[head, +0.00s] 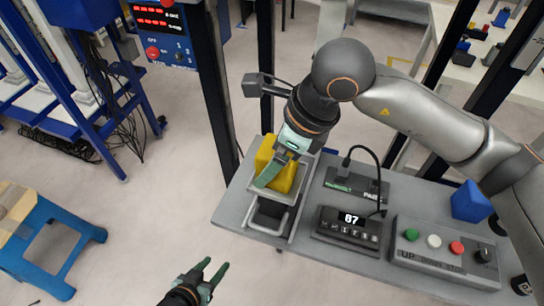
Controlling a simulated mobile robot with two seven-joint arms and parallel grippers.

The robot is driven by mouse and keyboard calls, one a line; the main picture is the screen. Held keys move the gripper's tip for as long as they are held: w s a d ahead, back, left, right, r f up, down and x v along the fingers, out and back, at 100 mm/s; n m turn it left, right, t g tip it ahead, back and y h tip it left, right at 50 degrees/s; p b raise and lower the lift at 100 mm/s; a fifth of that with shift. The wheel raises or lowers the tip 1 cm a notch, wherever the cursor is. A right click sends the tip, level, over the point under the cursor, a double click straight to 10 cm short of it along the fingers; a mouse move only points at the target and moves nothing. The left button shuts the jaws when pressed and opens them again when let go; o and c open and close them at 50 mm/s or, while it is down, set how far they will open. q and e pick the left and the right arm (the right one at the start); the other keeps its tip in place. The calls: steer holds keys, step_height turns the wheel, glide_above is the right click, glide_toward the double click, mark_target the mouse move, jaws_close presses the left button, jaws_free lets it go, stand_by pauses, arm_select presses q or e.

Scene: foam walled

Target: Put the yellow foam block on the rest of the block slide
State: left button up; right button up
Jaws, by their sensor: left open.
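The yellow foam block (287,178) is at the grey metal block slide (272,228), at the left end of the grey table. It looks slightly tilted above the slide's upper tray; I cannot tell whether it rests there. My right gripper (273,170) reaches down over the block from above. One green finger lies against or in front of the block's near side, and the other finger is hidden, so its grip is unclear. My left gripper (212,268) is open and empty at the bottom of the view, below and left of the table, away from the block.
A blue stool (45,240) is at the left. Dark posts rise behind the table. The floor between is clear.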

steer(key=shift+o, duration=1.2)
steer(key=shift+r, duration=0.1)
steer(key=shift+r+p, duration=0.25)
steer(key=shift+p, duration=0.15)
steer(key=v, duration=1.1)
steer(key=shift+r, duration=0.35)
steer(key=shift+s+d, duration=0.1)
steer(key=shift+d, duration=0.05)
